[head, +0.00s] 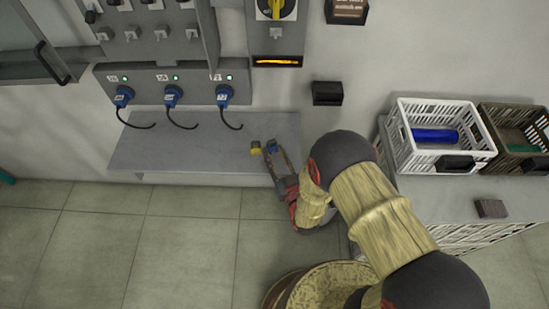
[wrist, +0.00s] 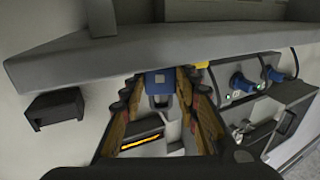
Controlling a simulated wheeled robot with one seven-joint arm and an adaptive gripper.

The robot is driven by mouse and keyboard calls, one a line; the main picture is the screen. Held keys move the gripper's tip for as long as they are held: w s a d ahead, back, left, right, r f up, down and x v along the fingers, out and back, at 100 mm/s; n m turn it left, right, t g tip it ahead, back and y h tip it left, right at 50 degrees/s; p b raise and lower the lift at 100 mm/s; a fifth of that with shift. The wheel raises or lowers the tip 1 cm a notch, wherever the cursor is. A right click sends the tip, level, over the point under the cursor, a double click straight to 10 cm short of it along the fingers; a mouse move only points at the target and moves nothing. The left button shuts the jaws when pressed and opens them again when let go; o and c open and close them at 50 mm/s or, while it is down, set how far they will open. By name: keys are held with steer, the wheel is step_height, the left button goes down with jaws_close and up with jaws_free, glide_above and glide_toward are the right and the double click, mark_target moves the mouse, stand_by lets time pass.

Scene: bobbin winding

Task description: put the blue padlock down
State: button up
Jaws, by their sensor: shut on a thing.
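The blue padlock (wrist: 160,82) is between my gripper's fingertips, its shackle showing in the wrist view. In the head view only a small blue part of it (head: 271,146) shows. My gripper (wrist: 161,77) is shut on it, and in the head view my gripper (head: 273,151) is over the right end of the grey shelf (head: 200,147). The shelf also shows across the top of the wrist view (wrist: 90,58). I cannot tell whether the padlock touches the shelf. A small yellow thing (head: 256,148) is just left of my gripper; it also shows beside a finger in the wrist view (wrist: 201,65).
Blue plugs (head: 172,95) with black cables hang above the shelf. A black wall box (head: 327,93) is right of the panel with a glowing orange slot (head: 278,62). A white crate (head: 402,118) and a brown crate (head: 490,112) stand right. The shelf's left and middle are clear.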

steer(key=shift+f, duration=0.45)
steer(key=shift+f+b, duration=0.5)
steer(key=shift+f, duration=0.1)
steer(key=o, duration=1.2)
steer(key=shift+o, duration=0.4)
steer(key=shift+s+f, duration=0.1)
steer(key=shift+f, duration=0.05)
